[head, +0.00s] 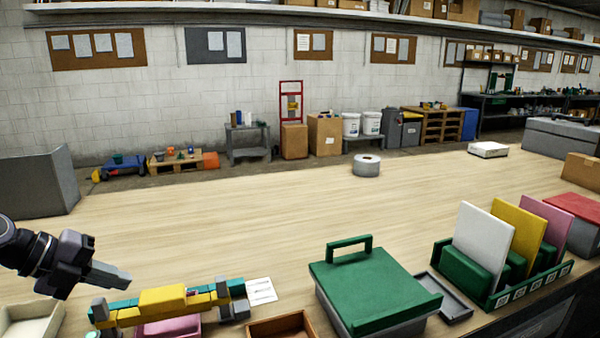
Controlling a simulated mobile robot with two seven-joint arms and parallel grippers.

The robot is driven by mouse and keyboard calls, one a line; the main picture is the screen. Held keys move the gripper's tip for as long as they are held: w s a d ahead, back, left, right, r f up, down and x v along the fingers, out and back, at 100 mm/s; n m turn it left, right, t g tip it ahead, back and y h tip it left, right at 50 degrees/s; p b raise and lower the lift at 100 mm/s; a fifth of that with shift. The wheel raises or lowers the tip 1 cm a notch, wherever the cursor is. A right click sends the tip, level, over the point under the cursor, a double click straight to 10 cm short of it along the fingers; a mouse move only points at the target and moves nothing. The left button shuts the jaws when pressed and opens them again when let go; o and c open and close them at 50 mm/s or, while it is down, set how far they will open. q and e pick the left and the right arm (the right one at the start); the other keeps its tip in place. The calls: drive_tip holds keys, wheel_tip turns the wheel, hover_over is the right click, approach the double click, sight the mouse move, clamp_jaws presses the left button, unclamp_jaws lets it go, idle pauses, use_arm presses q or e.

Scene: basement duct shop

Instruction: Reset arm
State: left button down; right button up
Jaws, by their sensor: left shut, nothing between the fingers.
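My left gripper (108,276) comes in from the left edge, above the front left of the wooden table (270,205). Its fingers are together with nothing between them. It points right and hangs over or close to a long yellow, teal and grey assembly (163,299); I cannot tell the exact gap. My right gripper is not in view.
A grey box with a green handled lid (365,283) stands at front centre right, beside a rack (490,285) with white, yellow and pink panels. Open trays, one brown (282,328), line the front edge. A tape roll (366,166) stands farther back. The table's middle is clear.

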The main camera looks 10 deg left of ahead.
use_arm(q)
drive_tip(key=s+f+n+t+y, duration=0.3)
drive_tip(key=s+f+n+y, duration=0.15)
drive_tip(key=f+n, duration=0.45)
drive_tip(key=s+f+n+t+y, duration=0.3)
drive_tip(key=s+f+n+y, duration=0.15)
drive_tip(key=f+n, duration=0.4)
drive_tip(key=s+d+f+n+g+h, duration=0.1)
drive_tip(key=s+d+f+n+g, duration=0.1)
drive_tip(key=s+d+n+g, duration=0.4)
drive_tip(key=s+d+f+n+g+h, duration=0.1)
drive_tip(key=s+d+f+n+g, duration=0.15)
drive_tip(key=s+d, duration=0.75)
drive_tip(key=w+d+f+t+h+b, duration=0.1)
drive_tip(key=w+f+t+b, duration=0.1)
drive_tip(key=f, duration=0.4)
drive_tip(key=w+d+f+m+t+h+b, duration=0.1)
drive_tip(key=w+d+f+t+b, duration=0.1)
drive_tip(key=w+f+t, duration=0.2)
drive_tip(key=shift+w+f, duration=0.9)
drive_tip(key=shift+f, duration=0.75)
